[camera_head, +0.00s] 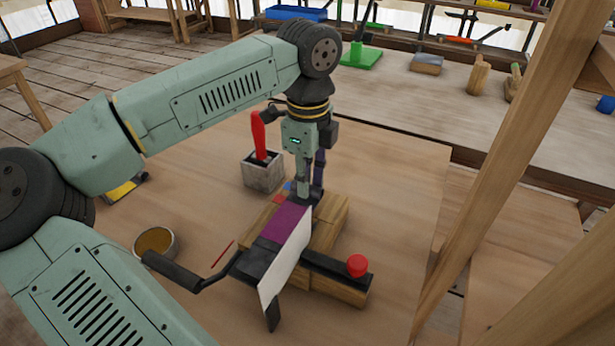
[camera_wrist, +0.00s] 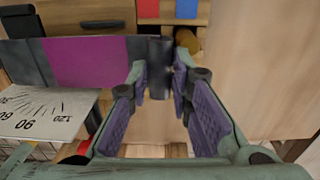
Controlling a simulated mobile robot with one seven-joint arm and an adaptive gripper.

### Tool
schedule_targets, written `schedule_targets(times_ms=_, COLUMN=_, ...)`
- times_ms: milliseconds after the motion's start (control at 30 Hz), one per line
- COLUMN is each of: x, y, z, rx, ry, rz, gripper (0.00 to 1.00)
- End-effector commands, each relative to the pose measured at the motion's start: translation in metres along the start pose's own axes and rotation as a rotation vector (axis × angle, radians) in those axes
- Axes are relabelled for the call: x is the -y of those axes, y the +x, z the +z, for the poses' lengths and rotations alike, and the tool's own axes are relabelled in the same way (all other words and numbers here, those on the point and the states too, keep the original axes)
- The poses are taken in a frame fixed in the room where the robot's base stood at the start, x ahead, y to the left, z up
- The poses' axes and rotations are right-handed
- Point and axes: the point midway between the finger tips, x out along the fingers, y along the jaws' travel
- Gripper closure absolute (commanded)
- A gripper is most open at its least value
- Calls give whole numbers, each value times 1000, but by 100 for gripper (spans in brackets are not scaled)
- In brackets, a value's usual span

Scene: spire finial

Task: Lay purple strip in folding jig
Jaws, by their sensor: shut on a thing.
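The purple strip (camera_head: 286,220) lies across the wooden and dark metal folding jig (camera_head: 325,235), with dark sections at both ends of the purple. It also shows in the wrist view (camera_wrist: 85,62), where its dark right end reaches my gripper (camera_wrist: 160,80). My gripper (camera_head: 310,193) points down at the strip's far end, its fingertips closed around a dark upright piece at that end. The jig's white angle plate (camera_wrist: 45,112) stands along one side of the strip. Whether the strip is fully seated is hard to tell.
A red knob (camera_head: 357,265) and a dark crank handle (camera_head: 185,277) stick out from the jig. A grey block holder (camera_head: 263,172) with a red-handled tool stands behind it. A round tin (camera_head: 155,243) is at left. A wooden post (camera_head: 495,170) rises at right.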

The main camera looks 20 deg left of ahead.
Motion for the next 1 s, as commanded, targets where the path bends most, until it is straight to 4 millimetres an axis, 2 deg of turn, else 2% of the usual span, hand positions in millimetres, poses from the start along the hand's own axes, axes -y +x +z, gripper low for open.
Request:
schedule_targets(times_ms=433, x=-1, y=12, z=0, rx=-3, ry=0, rz=6, gripper=100)
schedule_targets(times_ms=467, x=-1, y=12, z=0, rx=-3, ry=1, rz=7, gripper=78)
schedule_targets(times_ms=500, x=-1, y=13, z=0, rx=-3, ry=1, rz=7, gripper=76)
schedule_targets(times_ms=733, x=-1, y=13, z=0, rx=-3, ry=1, rz=8, gripper=60)
schedule_targets(times_ms=1000, x=-1, y=10, z=0, rx=-1, ry=0, rz=4, gripper=60)
